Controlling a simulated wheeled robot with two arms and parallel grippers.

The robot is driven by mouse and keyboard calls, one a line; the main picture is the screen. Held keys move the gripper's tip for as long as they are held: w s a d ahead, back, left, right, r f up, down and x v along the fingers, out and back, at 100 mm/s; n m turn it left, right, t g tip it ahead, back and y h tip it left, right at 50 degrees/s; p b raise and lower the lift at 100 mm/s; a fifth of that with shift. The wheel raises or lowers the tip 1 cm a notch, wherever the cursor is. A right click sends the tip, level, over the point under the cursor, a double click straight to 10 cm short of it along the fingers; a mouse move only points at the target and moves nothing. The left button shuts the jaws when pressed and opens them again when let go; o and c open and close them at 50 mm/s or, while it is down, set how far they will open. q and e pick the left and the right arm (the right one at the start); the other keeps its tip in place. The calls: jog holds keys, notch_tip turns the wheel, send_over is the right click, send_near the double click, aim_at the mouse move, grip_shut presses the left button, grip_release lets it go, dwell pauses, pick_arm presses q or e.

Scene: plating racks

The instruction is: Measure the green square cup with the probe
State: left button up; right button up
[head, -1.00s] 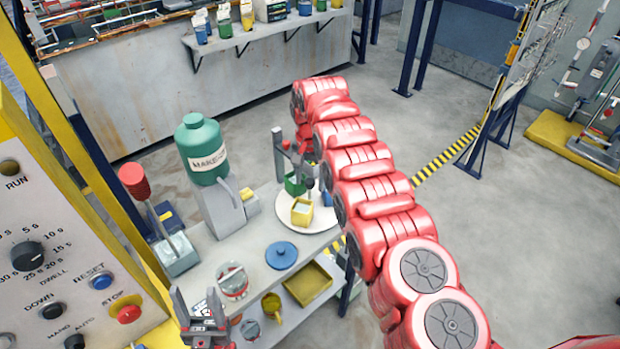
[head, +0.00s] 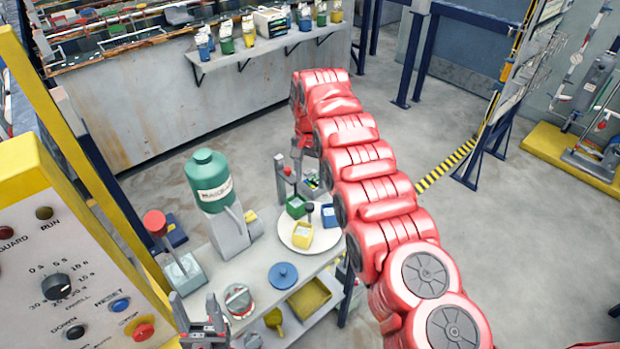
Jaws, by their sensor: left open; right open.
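The green square cup (head: 296,207) stands on a round white plate (head: 292,242) on the grey bench. A yellow square cup (head: 302,236) and a blue square cup (head: 329,216) stand on the same plate. A small dark knob (head: 309,208) shows between the cups; I cannot tell what it belongs to. A red-handled tool (head: 155,222), possibly the probe, stands upright in a grey block at the bench's left. My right gripper (head: 288,165) is open and empty, just behind the green cup in the picture. My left gripper (head: 199,312) is open and empty at the bottom.
A green bottle (head: 210,181) on a grey stand is left of the plate. A blue lid (head: 283,275), a round jar (head: 238,300) and a yellow tray (head: 310,298) lie nearer. A control panel (head: 70,270) fills the left. My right arm hides the bench's right side.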

notch_tip(320, 180, up, 6)
jog(key=p, duration=0.5)
jog(key=shift+r+p, duration=0.25)
jog(key=shift+p, duration=0.15)
jog(key=shift+w, duration=0.1)
